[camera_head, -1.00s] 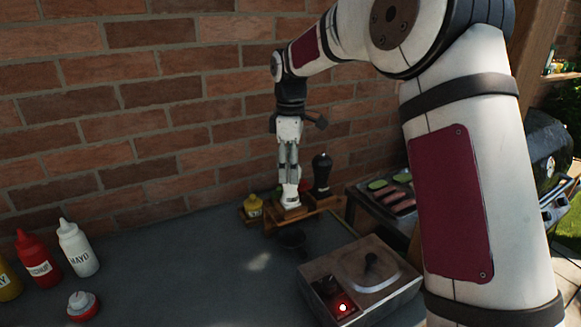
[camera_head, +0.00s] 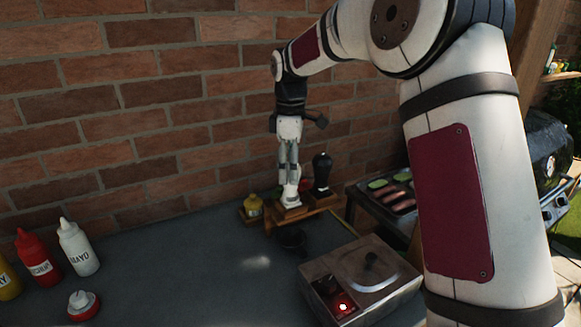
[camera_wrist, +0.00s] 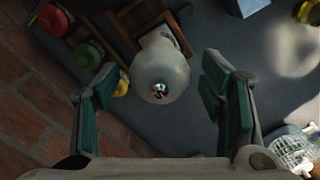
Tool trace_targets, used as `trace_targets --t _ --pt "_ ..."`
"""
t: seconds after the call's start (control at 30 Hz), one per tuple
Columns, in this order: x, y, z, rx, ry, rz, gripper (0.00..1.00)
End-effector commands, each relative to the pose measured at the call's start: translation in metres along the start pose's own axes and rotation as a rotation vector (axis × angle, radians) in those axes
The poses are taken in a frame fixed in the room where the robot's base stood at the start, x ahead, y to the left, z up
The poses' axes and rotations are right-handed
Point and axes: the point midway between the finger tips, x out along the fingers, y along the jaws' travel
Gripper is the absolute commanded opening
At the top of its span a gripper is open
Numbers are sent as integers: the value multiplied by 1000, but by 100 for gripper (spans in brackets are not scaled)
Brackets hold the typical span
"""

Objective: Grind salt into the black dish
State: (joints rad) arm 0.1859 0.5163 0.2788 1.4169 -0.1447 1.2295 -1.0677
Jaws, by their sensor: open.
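A white salt grinder (camera_wrist: 160,68) with a small metal knob on top shows in the wrist view between my open fingers. In the head view the white grinder (camera_head: 291,197) stands on a small wooden rack (camera_head: 292,214), directly under my gripper (camera_head: 289,180). My gripper (camera_wrist: 160,78) points down with a finger on either side of the grinder, not closed on it. The black dish (camera_head: 291,239) sits on the table just in front of the rack. Its inside is too dark to make out.
A black grinder (camera_head: 322,172) stands close to the right of my gripper. A yellow jar (camera_head: 253,206) is on the left. A metal cooker (camera_head: 360,278) with a red light stands front right. Squeeze bottles (camera_head: 78,247) stand far left. The brick wall is close behind; the table's middle is clear.

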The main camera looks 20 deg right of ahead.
Motion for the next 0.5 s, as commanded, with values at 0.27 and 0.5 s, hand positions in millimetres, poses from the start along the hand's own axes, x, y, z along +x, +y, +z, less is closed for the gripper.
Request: trace_targets --t 0.27,0.5 --pt "-37 1 -1 -1 2 5 65" --pt "-86 1 -1 -1 2 5 65"
